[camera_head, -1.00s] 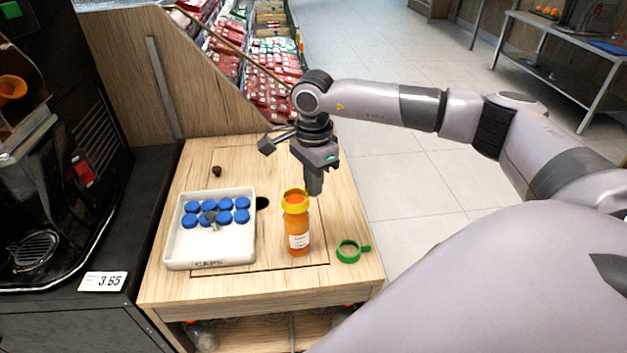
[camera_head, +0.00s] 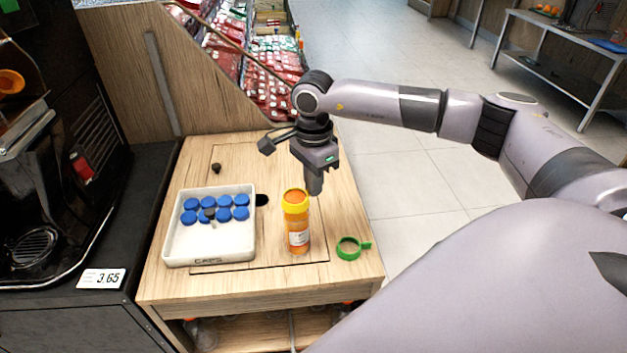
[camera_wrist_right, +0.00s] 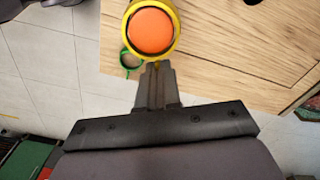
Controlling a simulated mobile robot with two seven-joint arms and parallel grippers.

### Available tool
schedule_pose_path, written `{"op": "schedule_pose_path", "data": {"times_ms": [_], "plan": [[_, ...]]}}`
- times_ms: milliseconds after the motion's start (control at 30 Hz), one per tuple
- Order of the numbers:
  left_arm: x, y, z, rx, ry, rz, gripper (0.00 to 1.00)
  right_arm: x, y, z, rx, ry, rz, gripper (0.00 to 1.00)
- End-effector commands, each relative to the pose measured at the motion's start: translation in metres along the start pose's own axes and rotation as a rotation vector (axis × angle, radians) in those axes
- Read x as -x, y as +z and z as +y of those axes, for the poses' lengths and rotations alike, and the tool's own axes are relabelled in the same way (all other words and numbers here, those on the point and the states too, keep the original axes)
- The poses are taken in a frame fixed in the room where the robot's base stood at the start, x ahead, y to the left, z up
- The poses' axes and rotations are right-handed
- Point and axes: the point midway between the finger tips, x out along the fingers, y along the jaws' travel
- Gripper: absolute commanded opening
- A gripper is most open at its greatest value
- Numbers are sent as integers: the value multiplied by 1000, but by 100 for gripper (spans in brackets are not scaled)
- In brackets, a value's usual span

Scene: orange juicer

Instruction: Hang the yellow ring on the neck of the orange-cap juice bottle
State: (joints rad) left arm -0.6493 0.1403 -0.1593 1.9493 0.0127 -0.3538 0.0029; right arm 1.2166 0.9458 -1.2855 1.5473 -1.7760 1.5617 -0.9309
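The juice bottle (camera_head: 298,236) stands upright on the wooden table, with orange juice and a white label. Its orange cap (camera_wrist_right: 152,31) shows from above in the right wrist view. The yellow ring (camera_head: 296,207) is around the bottle's top, encircling the cap; it also shows in the right wrist view (camera_wrist_right: 174,47). Whether it rests on the neck cannot be told. My right gripper (camera_head: 315,189) is just behind and right of the bottle top. Its fingers (camera_wrist_right: 155,68) are together at the ring's edge, with a bit of yellow between the tips. My left gripper is out of view.
A white tray (camera_head: 210,259) with several blue caps is left of the bottle. A green ring (camera_head: 349,248) with a tab lies to the right, near the table's edge. A dark machine (camera_head: 60,190) stands at the left. A small dark knob (camera_head: 216,168) is at the back.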

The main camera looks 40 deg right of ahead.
Motion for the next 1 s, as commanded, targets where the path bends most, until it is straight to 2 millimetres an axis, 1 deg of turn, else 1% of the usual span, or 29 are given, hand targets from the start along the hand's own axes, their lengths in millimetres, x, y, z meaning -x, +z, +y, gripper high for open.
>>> {"op": "schedule_pose_path", "data": {"times_ms": [400,433,500,700,733,767,800,1000], "plan": [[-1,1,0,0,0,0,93,-1,0,0,0,0,0,0],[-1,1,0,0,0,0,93,-1,0,0,0,0,0,13],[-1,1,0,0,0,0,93,-1,0,0,0,0,0,33],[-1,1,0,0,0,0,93,-1,0,0,0,-1,0,33],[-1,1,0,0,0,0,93,-1,0,0,0,-1,0,40],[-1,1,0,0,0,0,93,-1,0,0,0,-1,0,49],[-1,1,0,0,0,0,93,-1,0,0,0,-1,0,54],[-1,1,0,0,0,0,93,-1,0,0,0,-1,0,54]]}}
